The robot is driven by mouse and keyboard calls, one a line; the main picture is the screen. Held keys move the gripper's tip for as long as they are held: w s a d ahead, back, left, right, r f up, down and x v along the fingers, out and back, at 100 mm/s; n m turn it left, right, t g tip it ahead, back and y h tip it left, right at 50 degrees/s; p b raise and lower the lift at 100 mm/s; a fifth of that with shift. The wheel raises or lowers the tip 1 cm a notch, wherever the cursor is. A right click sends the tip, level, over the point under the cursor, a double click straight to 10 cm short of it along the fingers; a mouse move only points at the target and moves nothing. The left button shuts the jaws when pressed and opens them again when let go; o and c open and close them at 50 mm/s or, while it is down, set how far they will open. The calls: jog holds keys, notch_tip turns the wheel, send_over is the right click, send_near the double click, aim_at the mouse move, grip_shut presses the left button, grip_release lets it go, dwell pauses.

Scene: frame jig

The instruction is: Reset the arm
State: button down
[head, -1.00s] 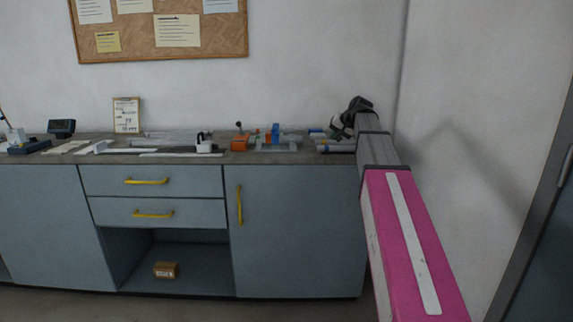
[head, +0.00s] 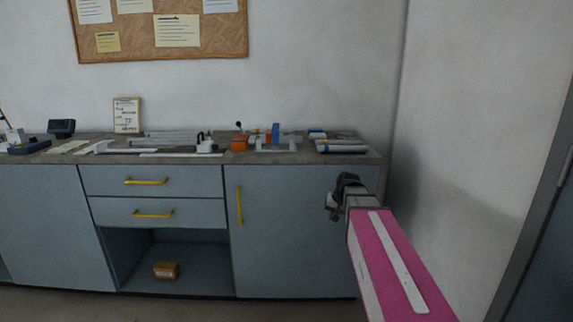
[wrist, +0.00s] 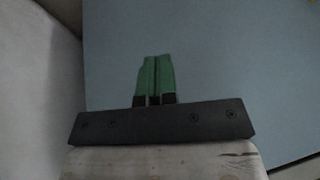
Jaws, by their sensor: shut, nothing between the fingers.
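My gripper (wrist: 154,75) shows in the wrist view with its two green fingers shut together and nothing between them. Behind the fingers is the plain blue-grey front of the cabinet (wrist: 220,70). In the head view my pink arm reaches in from the lower right, and its dark wrist end is in front of the right part of the cabinet (head: 295,230), below the worktop edge. The fingertips cannot be made out in the head view.
The worktop (head: 350,157) holds an orange block (head: 239,143), a grey jig (head: 278,145), grey tubes (head: 342,146) and a white clamp (head: 205,145). A white wall (head: 470,120) stands close on the right. A small box (head: 166,270) lies in the open shelf.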

jog(key=s+f+n+g+h, duration=0.1)
jog(key=s+f+g+h, duration=0.1)
jog(key=s+f, duration=1.4)
jog(key=shift+s+d+f+g, duration=0.3)
jog(key=shift+s+g, duration=0.4)
jog(key=shift+s, duration=0.55)
